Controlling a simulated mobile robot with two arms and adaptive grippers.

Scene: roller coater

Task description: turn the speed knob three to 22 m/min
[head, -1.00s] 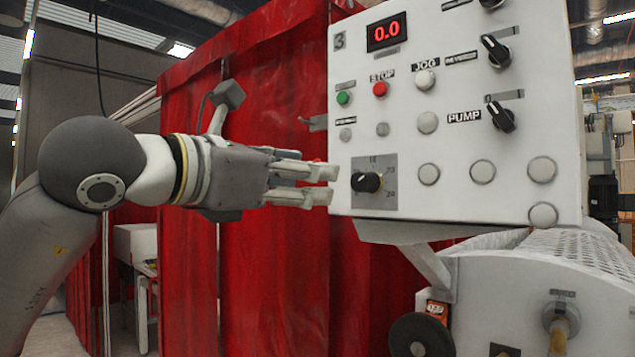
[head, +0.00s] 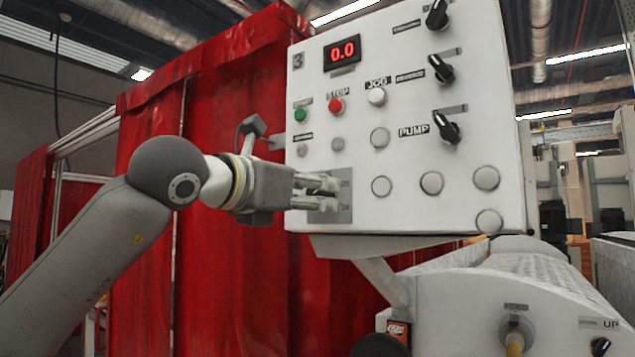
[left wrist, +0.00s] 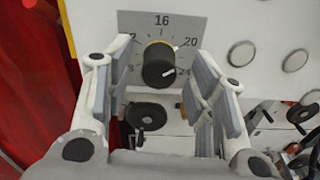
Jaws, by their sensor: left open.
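The speed knob (left wrist: 158,65) is black and round, on a grey scale plate (left wrist: 190,27) whose marks 16, 20 and 24 can be read in the left wrist view. Its white pointer line sits on the knob's lower right side, towards the 20–24 side. My left gripper (head: 334,195) is open at the panel. In the left wrist view its fingers stand on either side of the knob; I cannot tell if they touch it. In the head view the gripper hides the knob, and part of the scale plate (head: 346,208) shows.
The white control panel (head: 410,160) carries a red 0.0 display (head: 342,51), a green button (head: 300,115), a red stop button (head: 335,105) and several black switches. Red curtains (head: 235,80) hang behind my left arm. The roller machine (head: 470,290) stands below the panel.

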